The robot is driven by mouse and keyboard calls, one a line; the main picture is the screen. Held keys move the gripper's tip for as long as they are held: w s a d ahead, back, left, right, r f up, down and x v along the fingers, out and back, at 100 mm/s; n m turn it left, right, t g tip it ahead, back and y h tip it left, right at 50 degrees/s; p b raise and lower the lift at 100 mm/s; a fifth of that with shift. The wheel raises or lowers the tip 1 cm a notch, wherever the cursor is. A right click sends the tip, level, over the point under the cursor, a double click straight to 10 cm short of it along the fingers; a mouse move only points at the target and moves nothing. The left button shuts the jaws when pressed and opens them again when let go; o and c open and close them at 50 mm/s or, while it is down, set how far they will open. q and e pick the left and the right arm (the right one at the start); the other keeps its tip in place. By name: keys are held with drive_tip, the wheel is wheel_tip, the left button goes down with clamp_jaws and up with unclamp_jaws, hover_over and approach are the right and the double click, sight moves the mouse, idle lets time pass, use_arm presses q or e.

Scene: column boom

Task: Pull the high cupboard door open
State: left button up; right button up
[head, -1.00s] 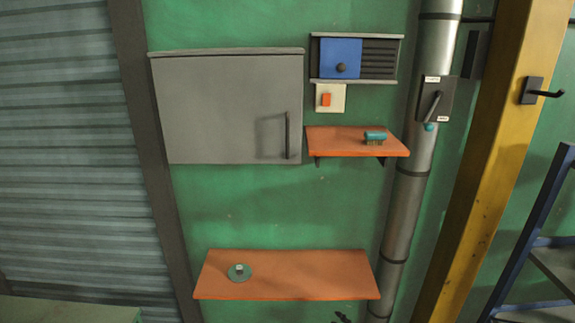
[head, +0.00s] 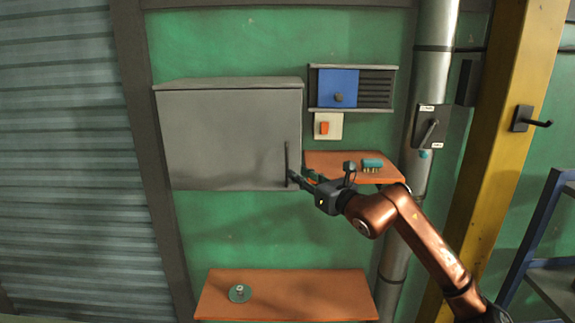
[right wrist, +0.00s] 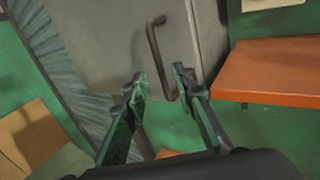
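The high cupboard is a grey box on the green wall, and its door (head: 225,140) looks shut. A dark upright bar handle (head: 287,160) sits near the door's right edge. My right gripper (head: 295,178) is at the handle's lower end. In the right wrist view the fingers (right wrist: 160,77) are spread apart, and the lower part of the handle (right wrist: 157,55) shows between or just beyond their tips. I cannot tell whether a finger touches it. My left gripper is not in view.
An orange shelf (head: 325,165) with a teal brush (head: 372,165) is close right of my gripper. Above it are an orange switch (head: 325,128) and a blue-fronted box (head: 337,88). A lower orange shelf (head: 290,295) holds a small round item (head: 240,293). A metal pipe (head: 433,80) runs at right.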

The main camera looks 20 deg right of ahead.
sight(287, 183)
drive_tip(key=p+x, duration=0.3)
drive_tip(key=x, duration=0.4)
drive_tip(key=shift+w+a, duration=0.1)
drive_tip(key=shift+w, duration=0.1)
drive_tip(key=shift+f, duration=0.1)
drive_tip(key=shift+c, duration=0.5)
clamp_jaws()
